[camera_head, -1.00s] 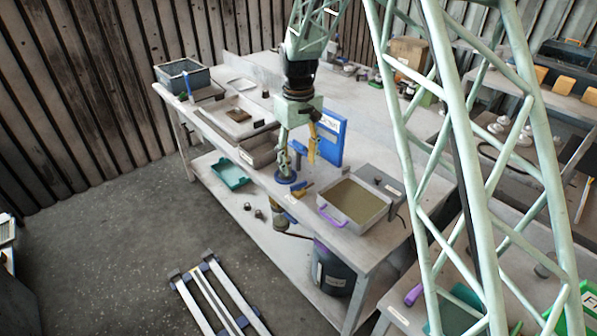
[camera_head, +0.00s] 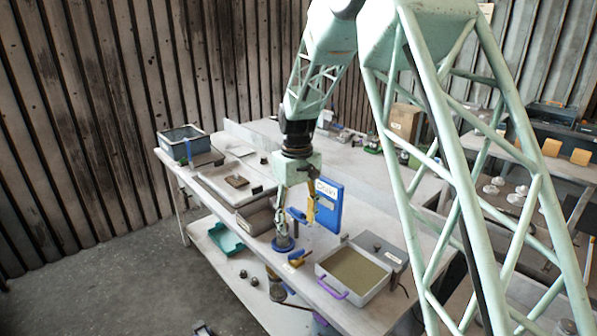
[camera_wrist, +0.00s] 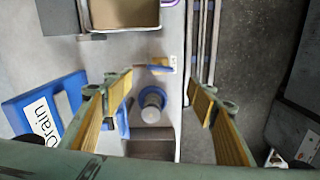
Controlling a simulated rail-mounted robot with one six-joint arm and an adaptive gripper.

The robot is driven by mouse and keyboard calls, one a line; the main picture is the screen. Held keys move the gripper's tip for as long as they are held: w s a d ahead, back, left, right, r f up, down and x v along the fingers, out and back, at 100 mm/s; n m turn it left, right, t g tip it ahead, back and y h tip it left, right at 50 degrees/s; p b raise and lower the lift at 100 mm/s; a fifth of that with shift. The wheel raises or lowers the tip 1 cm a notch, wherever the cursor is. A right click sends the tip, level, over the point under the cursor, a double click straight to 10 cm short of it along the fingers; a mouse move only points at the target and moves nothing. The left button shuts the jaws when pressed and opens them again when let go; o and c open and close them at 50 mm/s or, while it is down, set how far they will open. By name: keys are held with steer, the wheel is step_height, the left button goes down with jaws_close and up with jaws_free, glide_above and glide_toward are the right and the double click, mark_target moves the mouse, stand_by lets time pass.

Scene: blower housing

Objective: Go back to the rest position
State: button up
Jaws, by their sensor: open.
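My gripper (camera_head: 297,229) hangs fingers-down over the front part of the long workbench (camera_head: 318,240), its yellow-padded fingers wide apart. It also shows in the wrist view (camera_wrist: 160,100), open with nothing clamped between the fingers. A grey round part with a blue base (camera_wrist: 152,101) shows between the fingers in the wrist view, below them. In the head view its blue base (camera_head: 283,247) sits under the left finger, which partly hides it. I cannot tell how large the gap is.
A blue Drain sign (camera_head: 328,205) stands close behind the right finger. A sand-filled tray (camera_head: 354,271) with a purple handle is to the right. Grey trays and a dark bin (camera_head: 184,141) are to the left. A teal tray (camera_head: 226,237) lies on the lower shelf.

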steer(key=s+d+r+m+t+b, duration=0.1)
steer(key=s+d+r+m, duration=0.1)
steer(key=s+d+r, duration=0.7)
steer(key=s+d+r+m+t+b, duration=0.1)
steer(key=s+d+r, duration=0.4)
steer(key=s+r, duration=0.8)
steer(key=s+d+m+t, duration=0.1)
steer(key=s+d, duration=0.3)
steer(key=s, duration=1.1)
steer(key=s+d+m+t+b, duration=0.1)
steer(key=s+d, duration=0.3)
steer(key=s, duration=1.1)
steer(key=shift+r+m, duration=0.45)
steer(key=shift+m, duration=0.35)
